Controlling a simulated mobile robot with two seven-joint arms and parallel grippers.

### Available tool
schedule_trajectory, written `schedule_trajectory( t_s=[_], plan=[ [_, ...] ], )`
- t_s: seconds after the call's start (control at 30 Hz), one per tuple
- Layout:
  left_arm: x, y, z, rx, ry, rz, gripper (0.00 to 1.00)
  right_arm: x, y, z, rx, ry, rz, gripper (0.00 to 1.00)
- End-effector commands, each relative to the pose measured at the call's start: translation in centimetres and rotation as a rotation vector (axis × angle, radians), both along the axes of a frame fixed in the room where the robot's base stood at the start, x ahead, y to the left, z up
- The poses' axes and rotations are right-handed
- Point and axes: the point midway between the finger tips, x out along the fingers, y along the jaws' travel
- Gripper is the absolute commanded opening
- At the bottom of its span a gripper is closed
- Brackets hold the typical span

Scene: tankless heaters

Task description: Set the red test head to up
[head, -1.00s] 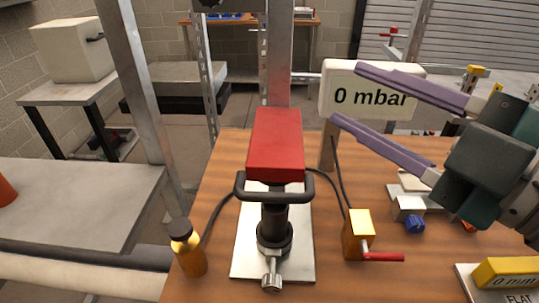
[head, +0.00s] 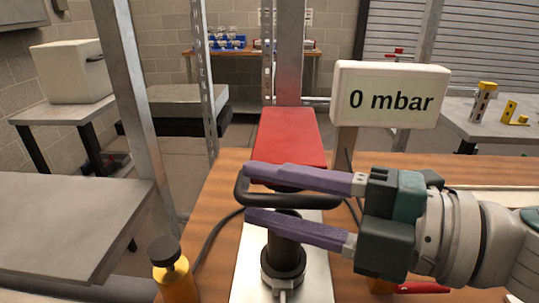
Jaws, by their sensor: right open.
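The red test head (head: 289,133) is a red block on a metal column, above a black handle bar (head: 242,190) and a black cylinder (head: 284,262) on a pale base plate (head: 245,270). My right gripper (head: 248,193) comes in from the right in the head view. Its two purple fingers are apart, one above and one below part of the black handle bar in the picture. They hide part of the bar and the cylinder's top. I cannot tell whether they touch the bar. My left gripper is not in view.
A display reading "0 mbar" (head: 390,95) stands behind my right gripper. A yellow bottle with a dark cap (head: 174,275) stands at the front left of the wooden table (head: 215,200). A red lever (head: 424,288) shows below my right arm. A grey table (head: 70,220) is at the left.

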Motion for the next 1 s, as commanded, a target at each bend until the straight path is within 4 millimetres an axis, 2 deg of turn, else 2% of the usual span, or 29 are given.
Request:
schedule_trajectory(
  t_s=[0.13,0.43,0.87,1.0],
  plan=[
    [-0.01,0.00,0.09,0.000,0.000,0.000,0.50,0.56,1.30,-0.13,0.000,0.000,-0.001,0.47],
    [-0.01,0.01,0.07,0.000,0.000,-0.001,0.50,0.65,1.57,-0.20,-0.001,0.000,-0.002,0.47],
    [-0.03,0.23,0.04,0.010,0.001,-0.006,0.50,0.63,1.51,-0.33,-0.003,0.002,-0.002,0.00],
    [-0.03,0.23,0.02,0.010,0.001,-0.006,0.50,0.60,1.49,-0.44,-0.005,0.003,-0.003,0.00]
  ],
)
